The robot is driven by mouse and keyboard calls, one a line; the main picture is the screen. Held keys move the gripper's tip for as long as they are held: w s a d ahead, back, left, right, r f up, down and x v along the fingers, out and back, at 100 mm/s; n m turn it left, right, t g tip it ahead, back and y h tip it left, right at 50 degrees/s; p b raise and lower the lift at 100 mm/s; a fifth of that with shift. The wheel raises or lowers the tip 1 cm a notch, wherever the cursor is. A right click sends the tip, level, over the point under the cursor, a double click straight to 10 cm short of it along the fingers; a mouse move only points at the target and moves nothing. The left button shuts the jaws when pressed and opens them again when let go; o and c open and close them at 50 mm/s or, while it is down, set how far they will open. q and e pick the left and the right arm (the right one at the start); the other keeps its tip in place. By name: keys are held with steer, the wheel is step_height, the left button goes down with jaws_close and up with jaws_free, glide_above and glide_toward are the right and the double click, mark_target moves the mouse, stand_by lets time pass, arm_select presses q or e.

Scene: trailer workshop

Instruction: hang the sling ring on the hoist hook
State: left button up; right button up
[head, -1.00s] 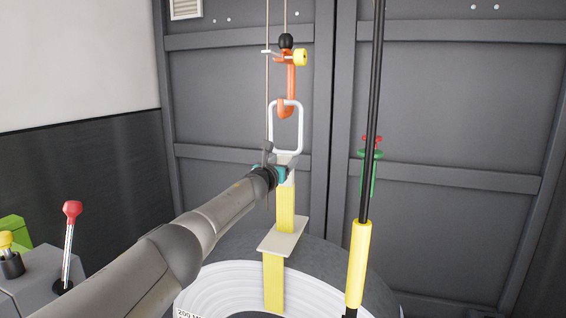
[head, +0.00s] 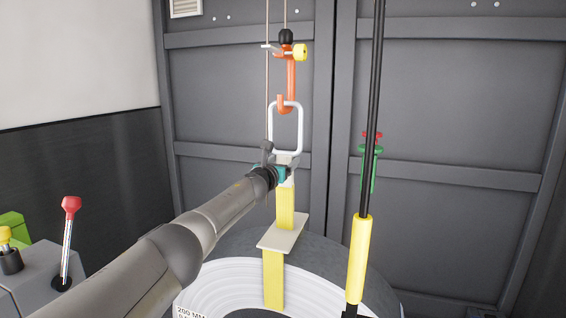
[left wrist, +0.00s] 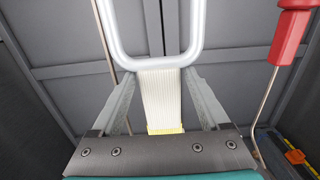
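The orange hoist hook (head: 291,80) hangs from cables, with a yellow knob at its top. The silver sling ring (head: 300,128) stands upright, and the hook's lower bend overlaps its top bar. I cannot tell whether the bar sits inside the hook. My left gripper (head: 284,160) is just below the ring. In the left wrist view its two fingers (left wrist: 160,85) press on both sides of the white strap neck (left wrist: 161,102) under the ring (left wrist: 152,66). The yellow sling (head: 285,208) runs down to the white coil (head: 225,290). My right gripper is out of view.
A black pole with a yellow sleeve (head: 359,260) stands right of the sling. A green shackle with a red pin (head: 369,165) is behind it. A grey control box (head: 35,290) with a red-topped lever (head: 70,207) is at lower left. Grey doors (head: 450,110) close the back.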

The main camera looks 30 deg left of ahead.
arm_select(q)
steer(key=shift+o, duration=0.9)
steer(key=shift+r, duration=0.1)
steer(key=shift+s+d+p, duration=0.15)
steer(key=shift+s+p, duration=0.9)
steer(key=shift+p, duration=0.15)
steer(key=shift+s+d, duration=0.1)
steer(key=shift+s, duration=0.2)
steer(key=shift+s+d+p, duration=0.2)
steer(key=shift+s+p, duration=0.45)
steer(key=shift+s, duration=0.35)
steer(key=s+d, duration=0.2)
steer(key=s, duration=0.8)
steer(key=shift+f, duration=0.25)
